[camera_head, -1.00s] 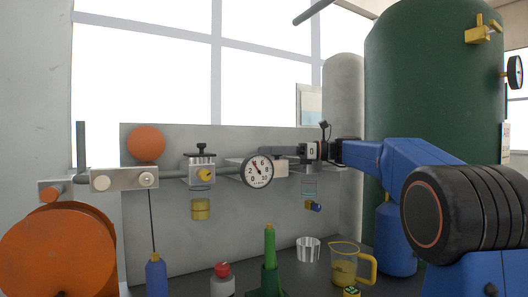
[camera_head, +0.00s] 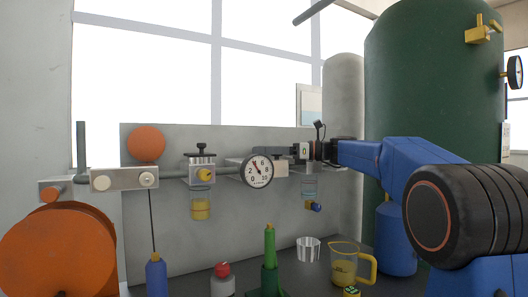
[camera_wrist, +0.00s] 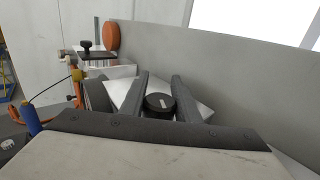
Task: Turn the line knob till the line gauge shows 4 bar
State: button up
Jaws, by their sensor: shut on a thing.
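The line gauge (camera_head: 257,171) is a round white dial with a black rim, in the middle of the head view. Its dark needle points up and a little left, between the 2 and the 6, around where 4 lies; the exact reading is too small to tell. My gripper (camera_head: 282,152) reaches in from the right, just right of and behind the gauge. In the wrist view, my gripper's two dark fingers (camera_wrist: 164,98) are shut on the round black line knob (camera_wrist: 160,104), which has a pale mark on top. The knob is hidden in the head view.
Below are a green bottle (camera_head: 270,250), a metal cup (camera_head: 308,249) and a yellow-handled jug (camera_head: 345,263).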

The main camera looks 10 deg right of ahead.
jog(key=shift+w+m+t, duration=0.1)
jog(key=shift+m+t, duration=0.3)
jog(key=shift+t, duration=0.2)
jog(key=o, duration=1)
jog(key=shift+o, duration=0.2)
jog(key=shift+d, duration=0.1)
jog(key=v, duration=1.7)
jog(key=shift+r, duration=0.35)
jog(key=shift+d, duration=0.1)
